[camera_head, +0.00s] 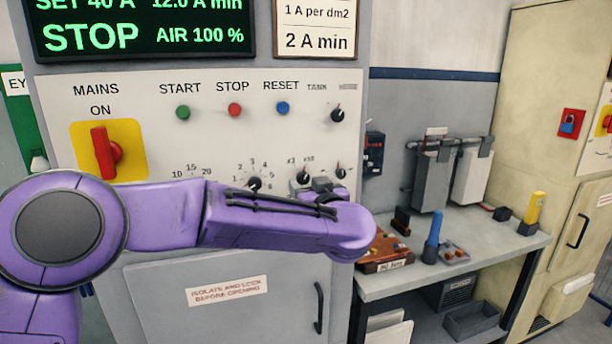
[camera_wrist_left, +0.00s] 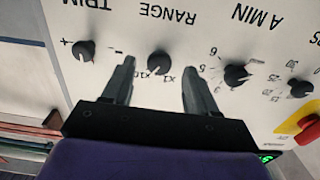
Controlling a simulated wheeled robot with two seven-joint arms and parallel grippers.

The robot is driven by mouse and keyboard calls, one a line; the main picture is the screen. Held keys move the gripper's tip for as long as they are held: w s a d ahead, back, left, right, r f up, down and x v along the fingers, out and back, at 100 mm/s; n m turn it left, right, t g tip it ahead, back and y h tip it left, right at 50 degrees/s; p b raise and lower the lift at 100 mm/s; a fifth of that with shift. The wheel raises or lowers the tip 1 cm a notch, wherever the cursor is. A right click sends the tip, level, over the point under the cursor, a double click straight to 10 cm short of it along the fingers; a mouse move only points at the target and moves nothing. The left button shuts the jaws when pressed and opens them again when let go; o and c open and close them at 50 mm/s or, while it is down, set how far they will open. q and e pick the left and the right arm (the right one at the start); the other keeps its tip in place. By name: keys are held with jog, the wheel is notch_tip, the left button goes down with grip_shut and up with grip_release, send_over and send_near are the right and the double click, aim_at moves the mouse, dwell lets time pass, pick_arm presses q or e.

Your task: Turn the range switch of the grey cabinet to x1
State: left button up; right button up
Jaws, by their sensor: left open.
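The grey cabinet (camera_head: 75,90) carries a white control panel in the head view. Its range switch (camera_head: 302,176) is a small black knob below the x1 and x10 marks, partly behind my gripper. The switch also shows in the left wrist view (camera_wrist_left: 159,62), where the panel appears upside down with RANGE lettering. Its pointer is too small to read surely. My left gripper (camera_wrist_left: 159,67) is open, with one finger on each side of the knob in that view. Contact cannot be told. My left gripper (camera_head: 325,186) is mostly hidden by my purple arm in the head view. My right gripper is not in view.
The trim knob (camera_wrist_left: 84,50) and the A MIN knob (camera_wrist_left: 236,75) flank the switch closely. A red mains switch (camera_head: 105,153) is at the panel's left. A grey bench (camera_head: 480,230) with tools stands right of the cabinet.

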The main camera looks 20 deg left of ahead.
pick_arm(q)
jog(key=shift+x, duration=1.05)
jog(key=c, duration=1)
jog(key=shift+c, duration=0.2)
jog(key=shift+n, duration=0.3)
jog(key=n+b, duration=0.2)
jog(key=n, duration=0.3)
jog(key=shift+f, duration=0.15)
jog(key=n+b, duration=0.3)
jog(key=n, duration=0.3)
jog(key=shift+d, duration=0.1)
jog(key=shift+n+b, duration=0.3)
